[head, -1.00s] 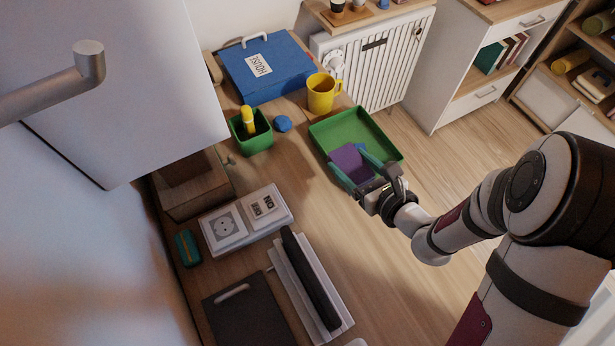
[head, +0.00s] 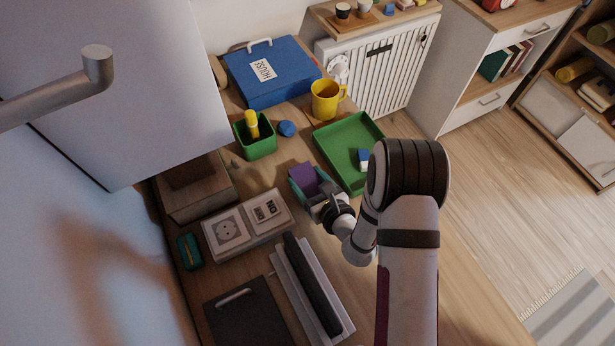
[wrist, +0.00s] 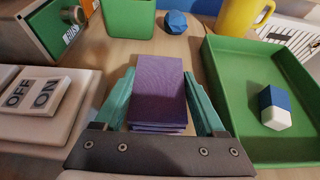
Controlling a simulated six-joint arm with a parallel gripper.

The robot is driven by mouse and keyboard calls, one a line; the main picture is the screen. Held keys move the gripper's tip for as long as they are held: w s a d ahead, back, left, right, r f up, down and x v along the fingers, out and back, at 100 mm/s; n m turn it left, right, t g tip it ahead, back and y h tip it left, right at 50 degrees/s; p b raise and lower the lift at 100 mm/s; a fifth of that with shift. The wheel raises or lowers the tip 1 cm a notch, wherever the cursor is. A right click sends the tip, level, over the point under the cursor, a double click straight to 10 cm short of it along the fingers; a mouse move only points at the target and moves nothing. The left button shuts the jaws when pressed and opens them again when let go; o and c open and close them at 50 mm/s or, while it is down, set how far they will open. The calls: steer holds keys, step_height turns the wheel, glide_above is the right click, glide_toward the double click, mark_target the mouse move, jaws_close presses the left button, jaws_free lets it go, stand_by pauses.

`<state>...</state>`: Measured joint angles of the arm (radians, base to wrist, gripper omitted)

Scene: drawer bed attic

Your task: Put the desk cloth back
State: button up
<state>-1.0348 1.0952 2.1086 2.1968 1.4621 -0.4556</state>
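The desk cloth is a purple folded stack (head: 303,174), seen in the head view left of the green tray (head: 338,127). In the wrist view the cloth (wrist: 158,85) lies between the two teal fingers, which press along its sides. My gripper (head: 309,186) is shut on it, and it also shows in the wrist view (wrist: 159,76). Whether the cloth touches the desk below is hard to tell. The tray, at the right of the wrist view (wrist: 245,85), holds a blue and white eraser (wrist: 275,108).
A green pot (head: 262,145) with a yellow marker, a blue ball (head: 287,128), a yellow mug (head: 325,108) and a blue box (head: 270,80) stand behind. Bare desk surrounds the gripper.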

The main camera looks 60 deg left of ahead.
steer(key=o, duration=0.4)
steer(key=shift+r, duration=0.2)
steer(key=v, duration=1.2)
steer(key=shift+d, duration=0.1)
steer(key=s+d+r+n+g, duration=0.25)
steer(key=d+r+n, duration=0.2)
steer(key=r, duration=0.45)
steer(key=s+d+r+n+g, duration=0.1)
steer(key=d+r+n+g, duration=0.3)
steer(key=r, duration=0.4)
steer(key=w+d+n+t+h, duration=0.1)
steer(key=d+n+t+h, duration=0.3)
steer(key=d+h, duration=0.7)
steer(key=d+t, duration=0.2)
steer(key=d, duration=1)
steer(key=shift+w+f+h, duration=0.2)
steer(key=shift+f+h, duration=0.1)
